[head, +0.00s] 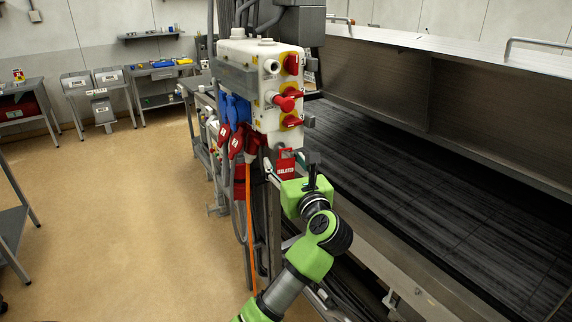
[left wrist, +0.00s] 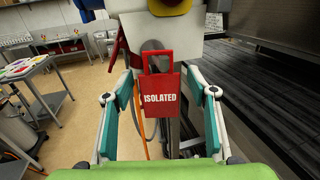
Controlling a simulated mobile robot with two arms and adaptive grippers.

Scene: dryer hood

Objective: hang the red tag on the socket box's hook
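The red tag (left wrist: 162,92), lettered "ISOLATED", is upright in the middle of the left wrist view, its open loop at the top. In the head view the tag (head: 286,167) shows just below the lower edge of the pale socket box (head: 262,84). My left gripper (left wrist: 164,84) is open, with one finger on each side of the tag and a gap on both sides. The hook is not clearly visible, so I cannot tell for certain whether the loop is over it. In the head view my left gripper (head: 287,172) is right under the box. My right gripper is out of view.
Red and yellow switches (head: 289,97) stick out of the box's front. Blue and red plugs (head: 237,112) and cables hang beside it. A large metal hood with a dark slatted bed (head: 440,165) lies to the right. Open floor (head: 130,210) is on the left, with benches behind.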

